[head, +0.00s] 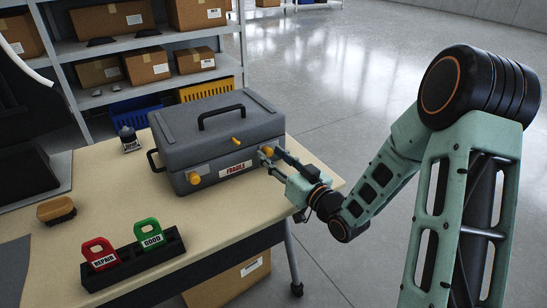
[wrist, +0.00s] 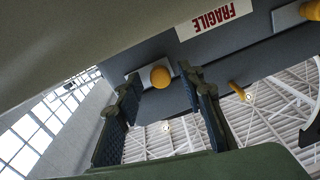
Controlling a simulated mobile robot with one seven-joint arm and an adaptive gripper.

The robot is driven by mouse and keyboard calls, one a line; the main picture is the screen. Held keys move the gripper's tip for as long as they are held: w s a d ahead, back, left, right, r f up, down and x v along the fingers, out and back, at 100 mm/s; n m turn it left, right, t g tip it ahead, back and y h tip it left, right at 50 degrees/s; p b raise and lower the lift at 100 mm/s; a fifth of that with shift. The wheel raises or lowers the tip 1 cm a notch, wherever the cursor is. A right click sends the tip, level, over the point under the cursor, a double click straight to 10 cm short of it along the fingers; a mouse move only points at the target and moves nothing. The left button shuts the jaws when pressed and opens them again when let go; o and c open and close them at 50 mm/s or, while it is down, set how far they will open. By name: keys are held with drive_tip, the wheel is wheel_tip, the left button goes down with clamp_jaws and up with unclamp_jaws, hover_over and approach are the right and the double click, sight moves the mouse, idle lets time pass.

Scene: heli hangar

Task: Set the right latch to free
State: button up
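A grey case (head: 205,135) stands closed on the table, with a black handle on its lid. Its front bears a left yellow latch (head: 194,178) and a right yellow latch (head: 267,151), either side of a FRAGILE label (head: 235,168). My gripper (head: 270,157) is at the right latch. In the wrist view my gripper (wrist: 160,84) is open, and the right latch's round yellow knob (wrist: 160,77) shows between its fingertips. I cannot tell whether either finger touches it. The left latch (wrist: 311,11) is at the upper right there. The right latch's setting is unclear.
A small yellow lever (head: 236,141) sits on the lid's front edge. A black rack with red REPAIR (head: 99,254) and green GOOD (head: 149,234) tags is near the table's front. A brush (head: 56,210) lies left. Shelves (head: 150,42) stand behind; open floor is right.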

clamp_jaws()
drive_tip(key=shift+w+d, duration=0.5)
drive_tip(key=shift+d, duration=0.25)
drive_tip(key=shift+w+d, duration=0.45)
drive_tip(key=shift+d, duration=0.25)
unclamp_jaws()
drive_tip(key=v, duration=1.2)
drive_tip(key=shift+d, duration=0.1)
